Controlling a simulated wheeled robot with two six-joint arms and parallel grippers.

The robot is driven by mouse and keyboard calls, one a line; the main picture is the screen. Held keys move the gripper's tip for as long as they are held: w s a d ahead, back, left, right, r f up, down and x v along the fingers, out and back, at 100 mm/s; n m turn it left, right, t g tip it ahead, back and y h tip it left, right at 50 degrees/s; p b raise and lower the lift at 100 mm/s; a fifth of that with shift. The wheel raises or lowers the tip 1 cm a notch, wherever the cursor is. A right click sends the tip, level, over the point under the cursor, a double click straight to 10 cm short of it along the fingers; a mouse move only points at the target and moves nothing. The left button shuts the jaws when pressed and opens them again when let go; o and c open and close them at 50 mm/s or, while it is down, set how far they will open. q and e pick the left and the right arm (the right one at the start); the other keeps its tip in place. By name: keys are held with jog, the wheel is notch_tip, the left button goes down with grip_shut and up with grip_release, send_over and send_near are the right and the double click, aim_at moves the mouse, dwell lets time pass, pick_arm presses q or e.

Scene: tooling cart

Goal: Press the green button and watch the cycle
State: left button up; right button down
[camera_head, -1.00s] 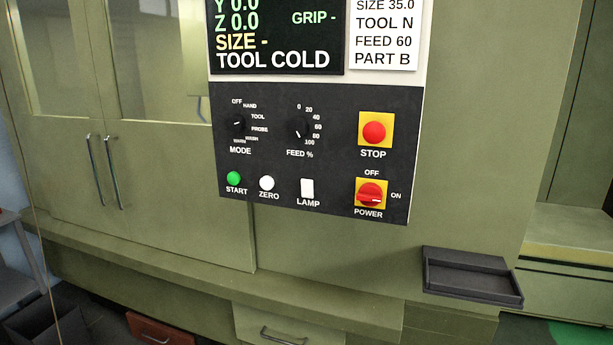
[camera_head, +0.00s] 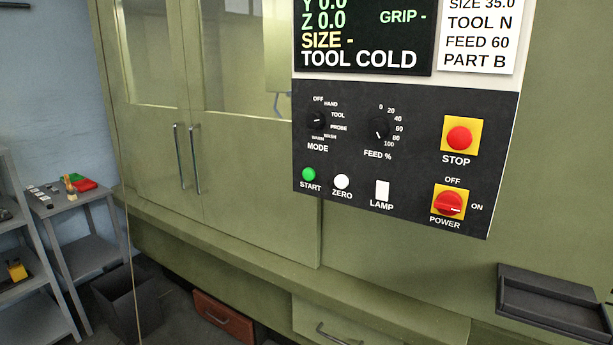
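The green START button (camera_head: 308,174) is at the lower left of the black control panel (camera_head: 350,150) on the olive machine. The screen (camera_head: 362,40) above it reads "TOOL COLD", "SIZE -", "GRIP -" and Y and Z 0.0. The red power switch (camera_head: 448,203) has its pointer towards ON. The mode knob (camera_head: 316,120) and feed knob (camera_head: 381,129) sit above the button; the feed pointer is near 100. The machine's double doors (camera_head: 228,150) look closed. Neither of my grippers is in view.
A red STOP button (camera_head: 459,138) is on the panel's right. A white ZERO button (camera_head: 342,181) is beside START. A black tray (camera_head: 552,303) juts out at lower right. A grey side table (camera_head: 85,215) and a dark bin (camera_head: 128,305) stand at left.

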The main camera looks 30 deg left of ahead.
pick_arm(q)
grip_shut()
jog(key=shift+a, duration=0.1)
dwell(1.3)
